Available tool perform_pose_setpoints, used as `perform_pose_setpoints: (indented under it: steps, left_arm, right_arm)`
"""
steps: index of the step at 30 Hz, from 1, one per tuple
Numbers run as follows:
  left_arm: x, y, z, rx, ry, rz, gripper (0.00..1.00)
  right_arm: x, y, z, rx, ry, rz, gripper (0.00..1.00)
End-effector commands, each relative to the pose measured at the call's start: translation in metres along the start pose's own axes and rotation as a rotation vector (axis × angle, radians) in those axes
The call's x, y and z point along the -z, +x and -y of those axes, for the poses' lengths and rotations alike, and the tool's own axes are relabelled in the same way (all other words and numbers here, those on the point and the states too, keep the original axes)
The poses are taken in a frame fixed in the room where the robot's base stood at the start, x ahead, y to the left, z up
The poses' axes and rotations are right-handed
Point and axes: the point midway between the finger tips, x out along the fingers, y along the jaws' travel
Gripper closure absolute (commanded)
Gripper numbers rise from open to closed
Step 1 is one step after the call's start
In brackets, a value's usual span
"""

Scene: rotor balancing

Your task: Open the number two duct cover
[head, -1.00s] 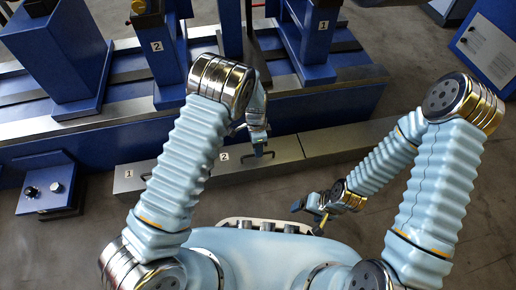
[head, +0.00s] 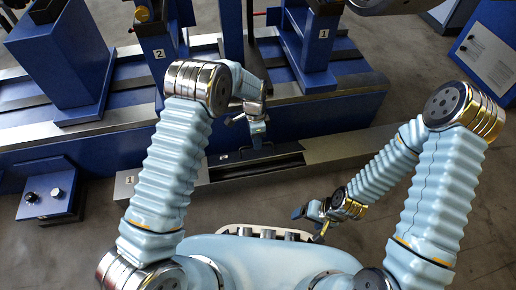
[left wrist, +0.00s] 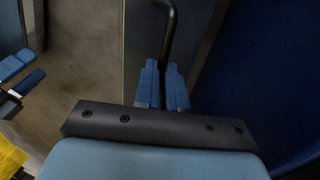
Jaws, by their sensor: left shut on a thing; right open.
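The number two duct cover (head: 234,157) is a grey metal plate in the low floor duct, in the middle of the head view. A dark gap (head: 250,169) shows along its near side, so it stands partly open. My left gripper (head: 259,140) is over the cover. In the left wrist view its blue fingers (left wrist: 163,88) are shut on a thin dark bent handle (left wrist: 168,35). My right gripper (head: 304,211) is open and apart from the duct, near my base; its fingertips are small in the head view.
A blue control box with knobs (head: 48,194) stands at far left. The blue machine bed (head: 330,106) with numbered pedestals rises behind the duct. Grey floor is clear at right.

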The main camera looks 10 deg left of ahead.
Motion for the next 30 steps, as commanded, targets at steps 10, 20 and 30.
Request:
perform_pose_setpoints:
  steps: [10, 20, 30]
  left_arm:
    - [-0.0062, 0.0024, 0.0171, 0.006, -0.01, 0.007, 1.0]
    - [-0.0071, 0.0029, 0.0176, 0.001, -0.01, 0.01, 1.0]
    - [-0.0051, 0.0012, 0.0162, 0.0, -0.007, 0.008, 0.64]
  right_arm:
    - [0.0, 0.0053, -0.002, 0.0, 0.0, -0.001, 0.18]
    - [0.0, 0.0054, -0.002, 0.0, 0.0, -0.001, 0.18]
    - [0.0, 0.0051, -0.0019, 0.0, 0.0, -0.001, 0.18]
